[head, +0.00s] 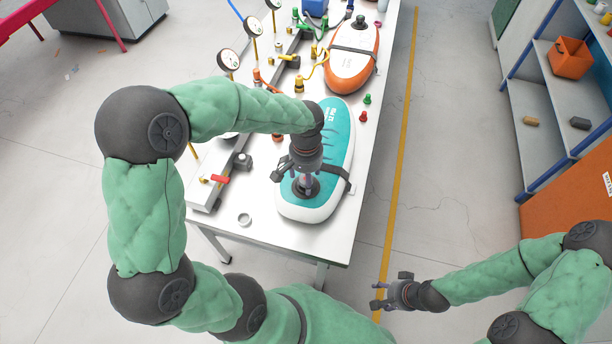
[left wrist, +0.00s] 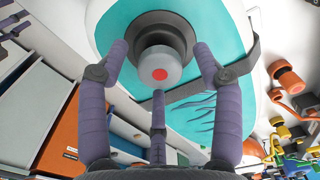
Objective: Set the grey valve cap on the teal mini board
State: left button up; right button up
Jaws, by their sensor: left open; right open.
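The teal mini board (head: 336,118) lies on the table's near end, with a black strap across it. It also fills the top of the left wrist view (left wrist: 118,48). The grey valve cap (left wrist: 160,70), a short cylinder with a red centre, sits over the board's round black valve base (left wrist: 143,33); whether it is fully seated I cannot tell. My left gripper (head: 302,184) is open above the board, its purple-grey fingers (left wrist: 165,75) spread around the cap, apparently without gripping it. My right gripper (head: 378,294) is open and empty, off the table's near right corner.
A small grey ring (head: 244,219) lies at the table's near left corner. A manifold with gauges and a red lever (head: 220,179) runs along the left side. An orange board (head: 349,72) lies farther back. Red (head: 363,117) and green (head: 367,99) pieces stand right of the teal board.

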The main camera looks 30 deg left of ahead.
pick_arm(q)
notch_tip(320, 180, up, 12)
dwell(0.4)
dwell(0.5)
